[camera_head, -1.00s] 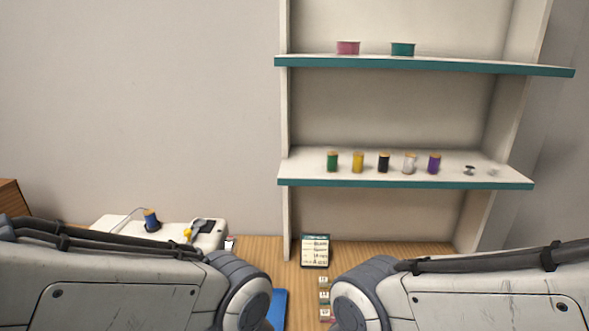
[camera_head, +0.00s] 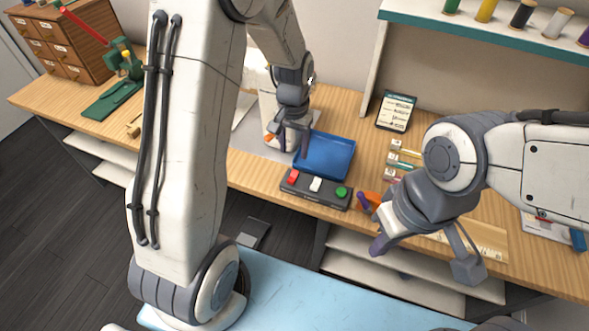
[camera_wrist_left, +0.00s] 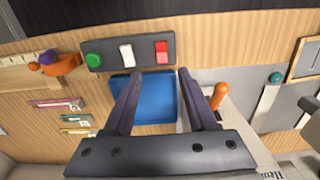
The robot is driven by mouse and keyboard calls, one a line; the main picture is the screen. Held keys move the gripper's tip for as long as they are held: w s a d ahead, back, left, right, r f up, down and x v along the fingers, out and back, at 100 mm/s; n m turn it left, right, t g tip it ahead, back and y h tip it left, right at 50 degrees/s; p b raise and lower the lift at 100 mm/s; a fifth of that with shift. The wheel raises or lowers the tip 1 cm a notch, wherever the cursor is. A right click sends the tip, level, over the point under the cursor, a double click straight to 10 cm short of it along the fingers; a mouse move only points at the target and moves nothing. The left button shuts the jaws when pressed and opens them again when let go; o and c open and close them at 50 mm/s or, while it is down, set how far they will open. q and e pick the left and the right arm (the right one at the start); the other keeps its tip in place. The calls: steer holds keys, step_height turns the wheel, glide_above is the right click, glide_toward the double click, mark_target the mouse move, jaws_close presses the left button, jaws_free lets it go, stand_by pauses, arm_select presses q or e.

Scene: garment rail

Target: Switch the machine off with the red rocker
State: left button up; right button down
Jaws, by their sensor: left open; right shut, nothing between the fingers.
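The red rocker (camera_head: 293,177) is at the left end of a dark grey control box (camera_head: 304,190) on the front of the bench, beside a white rocker (camera_head: 316,184) and a green button (camera_head: 341,192). In the left wrist view the red rocker (camera_wrist_left: 162,51) is just beyond my open fingertips. My left gripper (camera_head: 290,143) is open and empty, above the bench behind the box; it also shows in the left wrist view (camera_wrist_left: 160,73). My right gripper (camera_head: 379,245) is shut and empty, near the bench's front edge. The white machine (camera_head: 268,108) is partly hidden by my left arm.
A blue tray (camera_head: 326,153) lies right behind the box. An orange and purple object (camera_head: 369,201) sits to the box's right. A label card (camera_head: 396,111) stands at the back. Wooden drawers (camera_head: 62,45) and a green stand (camera_head: 112,98) are at the left.

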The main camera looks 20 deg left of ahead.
mark_target(293, 176)
arm_select(q)
step_height(293, 176, down, 11)
steer(key=shift+w+a+r+p, duration=0.1)
steer(key=shift+w+a+p, duration=0.05)
steer(key=shift+p, duration=0.2)
